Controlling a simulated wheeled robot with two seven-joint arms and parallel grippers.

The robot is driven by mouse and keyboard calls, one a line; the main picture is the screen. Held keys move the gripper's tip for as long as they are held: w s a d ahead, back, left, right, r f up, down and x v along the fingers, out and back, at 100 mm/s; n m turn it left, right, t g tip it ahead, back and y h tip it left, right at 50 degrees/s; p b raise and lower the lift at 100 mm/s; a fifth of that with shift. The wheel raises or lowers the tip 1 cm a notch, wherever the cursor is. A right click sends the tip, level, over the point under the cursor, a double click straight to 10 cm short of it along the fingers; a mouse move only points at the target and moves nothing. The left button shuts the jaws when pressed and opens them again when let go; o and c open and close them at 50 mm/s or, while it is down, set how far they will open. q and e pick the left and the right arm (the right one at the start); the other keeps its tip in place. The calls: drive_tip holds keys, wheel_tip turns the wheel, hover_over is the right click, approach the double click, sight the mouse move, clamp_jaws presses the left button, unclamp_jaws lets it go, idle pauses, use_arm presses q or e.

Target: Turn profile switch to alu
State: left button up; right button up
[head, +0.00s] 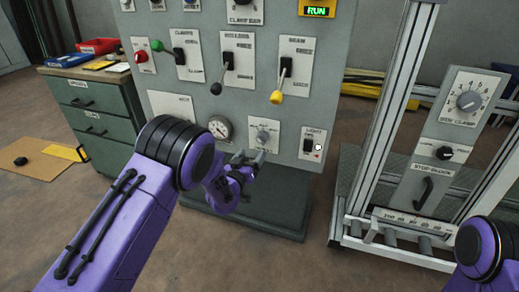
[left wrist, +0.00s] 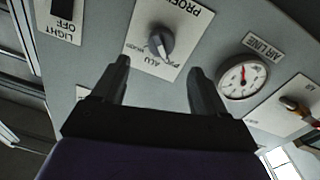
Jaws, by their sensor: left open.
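The profile switch (head: 262,137) is a small grey rotary knob on a pale plate, low on the grey control panel. It also shows in the left wrist view as a round knob (left wrist: 160,42) with a white pointer. The pointer aims down in that view, close to the upside-down ALU label; I cannot tell exactly which mark it meets. My left gripper (head: 245,160) is just in front of and below the switch. In the left wrist view its two fingers (left wrist: 160,75) stand apart, with nothing between them and the knob beyond their tips. My right gripper is out of view.
The air-line gauge (head: 220,127) is left of the switch, and the light switch (head: 312,144) is right of it. Levers, including a yellow-tipped one (head: 277,97), are above. An aluminium frame (head: 375,130) stands to the right, a green drawer cabinet (head: 95,110) to the left.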

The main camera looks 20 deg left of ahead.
sight(260, 142)
use_arm(q)
drive_tip(key=w, duration=0.6)
drive_tip(key=w+b, duration=0.1)
drive_tip(key=w, duration=0.2)
drive_tip(key=shift+w+d, duration=0.2)
drive_tip(key=shift+d, duration=0.1)
drive_tip(key=shift+f, duration=0.1)
drive_tip(key=c, duration=1.1)
